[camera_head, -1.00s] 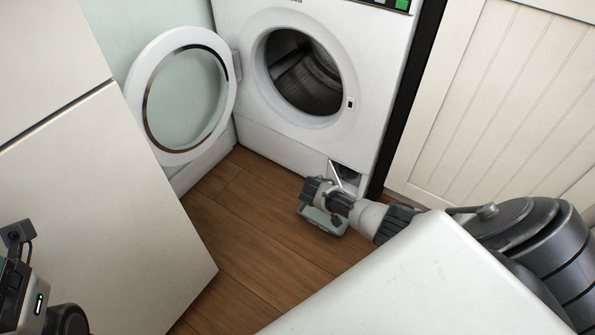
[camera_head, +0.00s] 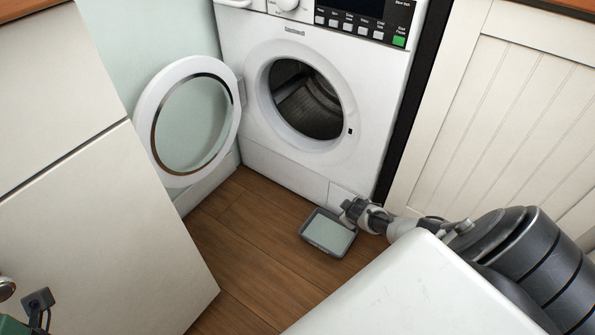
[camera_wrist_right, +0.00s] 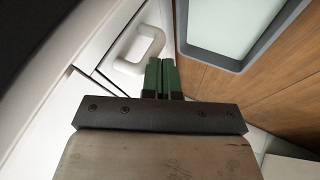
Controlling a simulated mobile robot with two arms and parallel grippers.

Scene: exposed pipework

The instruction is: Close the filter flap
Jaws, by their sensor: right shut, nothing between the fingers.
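The filter flap (camera_head: 345,191) is a small white panel at the lower right of the washing machine's base. In the head view it looks flush with the plinth, and no dark opening shows; its lower right is partly hidden by my right gripper. In the wrist view the flap (camera_wrist_right: 112,62) shows with a white loop handle (camera_wrist_right: 137,50). My right gripper (camera_wrist_right: 162,78) has its green fingers together and empty, close to the flap's front; I cannot tell whether they touch it. It also shows in the head view (camera_head: 349,211). Only part of my left arm shows; its fingers are out of view.
The washing machine (camera_head: 300,150) has its round door (camera_head: 148,148) standing open at left. A grey-rimmed shallow tray (camera_head: 304,225) lies on the wooden floor just below my right gripper. Cream cabinets stand at left (camera_head: 90,220) and right (camera_head: 490,110).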

